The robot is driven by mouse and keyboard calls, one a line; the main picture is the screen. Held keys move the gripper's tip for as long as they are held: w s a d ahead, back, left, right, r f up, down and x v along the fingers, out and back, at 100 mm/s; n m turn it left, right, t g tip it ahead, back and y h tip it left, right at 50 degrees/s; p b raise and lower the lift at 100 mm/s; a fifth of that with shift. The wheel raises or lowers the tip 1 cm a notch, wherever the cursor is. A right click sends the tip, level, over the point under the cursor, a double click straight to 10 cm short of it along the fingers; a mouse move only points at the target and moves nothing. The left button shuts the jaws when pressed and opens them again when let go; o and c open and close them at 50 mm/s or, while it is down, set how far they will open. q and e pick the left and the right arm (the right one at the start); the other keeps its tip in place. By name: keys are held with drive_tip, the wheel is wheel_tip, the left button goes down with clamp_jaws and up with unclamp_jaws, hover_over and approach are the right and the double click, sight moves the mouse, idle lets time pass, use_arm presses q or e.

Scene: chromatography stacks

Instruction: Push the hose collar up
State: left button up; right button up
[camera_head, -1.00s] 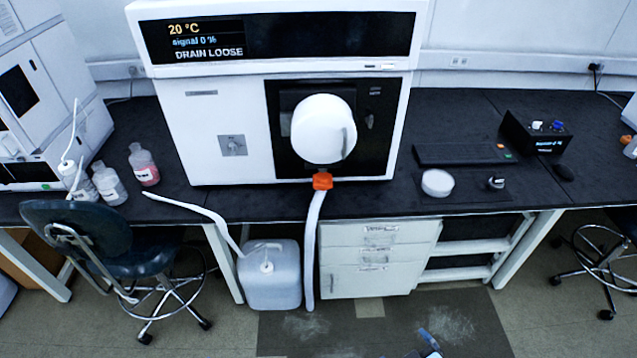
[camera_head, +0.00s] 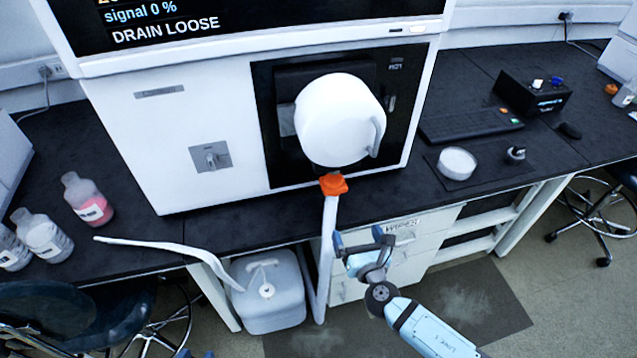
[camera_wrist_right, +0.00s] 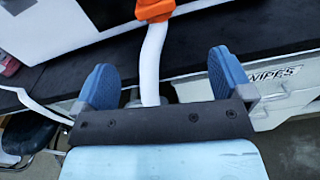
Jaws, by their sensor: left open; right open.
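The orange hose collar (camera_head: 333,184) sits at the top of the white hose (camera_head: 328,222), just below the round white housing (camera_head: 340,120) on the instrument front. It also shows at the top edge of the right wrist view (camera_wrist_right: 154,9). My right gripper (camera_head: 361,238) is open and empty, below and slightly right of the collar. In the right wrist view, the hose runs down between its spread blue fingers (camera_wrist_right: 164,75), with the collar beyond them. The tips of my left gripper (camera_head: 196,354) barely show at the bottom edge, apart and far from the hose.
The instrument's display (camera_head: 165,25) reads "signal 0 %" and "DRAIN LOOSE". A jug (camera_head: 270,300) stands on the floor under the bench, with a loose white tube (camera_head: 160,246) nearby. Bottles (camera_head: 88,200) stand at left. Drawers (camera_head: 410,250) are behind my right gripper.

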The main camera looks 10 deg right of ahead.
sight(336, 191)
drive_tip(key=shift+n, duration=0.7)
drive_tip(key=w, duration=0.9)
drive_tip(key=w+a, duration=0.1)
drive_tip(key=w, duration=0.4)
drive_tip(key=shift+r, duration=0.2)
drive_tip(key=shift+w, duration=0.55)
use_arm(q)
drive_tip(key=shift+w+a, duration=0.25)
drive_tip(key=shift+a, duration=0.05)
